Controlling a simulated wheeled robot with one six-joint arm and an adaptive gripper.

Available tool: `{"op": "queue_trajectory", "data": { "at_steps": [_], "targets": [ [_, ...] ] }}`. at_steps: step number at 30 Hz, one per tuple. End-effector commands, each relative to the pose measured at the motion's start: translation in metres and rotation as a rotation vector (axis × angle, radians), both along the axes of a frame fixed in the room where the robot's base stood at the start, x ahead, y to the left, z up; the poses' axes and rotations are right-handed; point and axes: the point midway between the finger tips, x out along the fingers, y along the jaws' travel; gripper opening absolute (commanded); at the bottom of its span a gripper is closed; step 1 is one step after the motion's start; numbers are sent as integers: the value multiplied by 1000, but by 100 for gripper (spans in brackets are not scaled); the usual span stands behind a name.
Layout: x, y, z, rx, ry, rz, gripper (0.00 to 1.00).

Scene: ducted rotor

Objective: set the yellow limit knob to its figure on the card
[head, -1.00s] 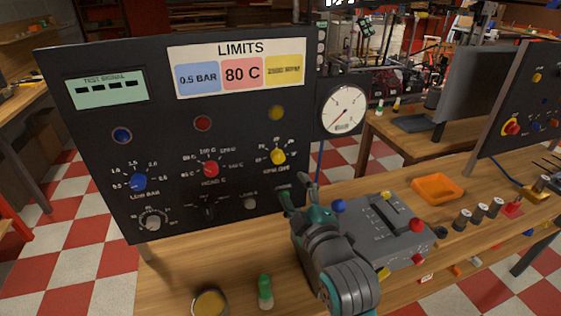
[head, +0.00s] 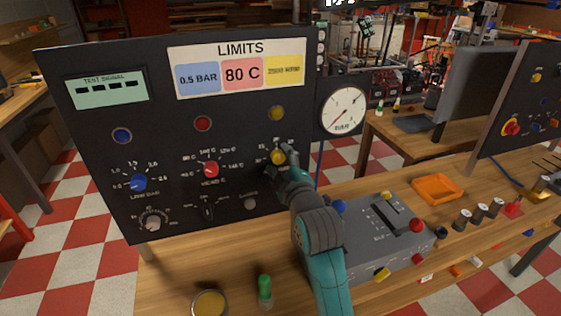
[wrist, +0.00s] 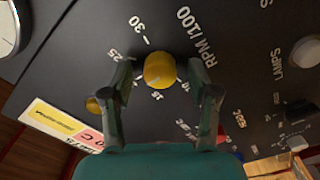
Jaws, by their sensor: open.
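The yellow limit knob (head: 278,157) is on the black panel, partly hidden by my gripper (head: 281,163) in the head view. In the wrist view, my gripper (wrist: 161,75) is open, with one finger on each side of the yellow knob (wrist: 159,70). I cannot tell whether either finger touches it. The scale around it reads RPM/100, with 15, 25 and 30 legible; the knob's pointer is not clear. The LIMITS card (head: 240,49) is at the panel top; its yellow field (head: 286,70) seems to read 2500, in small blurred print.
A blue knob (head: 138,183) and red knob (head: 211,169) are left of the yellow one. A yellow lamp (head: 277,113) is above it and a gauge (head: 343,110) to the right. A grey control box (head: 385,238) stands below right on the bench.

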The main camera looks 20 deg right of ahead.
Motion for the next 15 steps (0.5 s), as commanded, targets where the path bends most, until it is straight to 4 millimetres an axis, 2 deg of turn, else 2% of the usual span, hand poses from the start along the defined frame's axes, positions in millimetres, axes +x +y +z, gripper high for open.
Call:
{"op": "queue_trajectory", "data": {
  "at_steps": [8,11,15],
  "targets": [
    [1,0,0,0,1,1,60],
    [1,0,0,0,1,1,37],
    [1,0,0,0,1,1,2]
  ]
}}
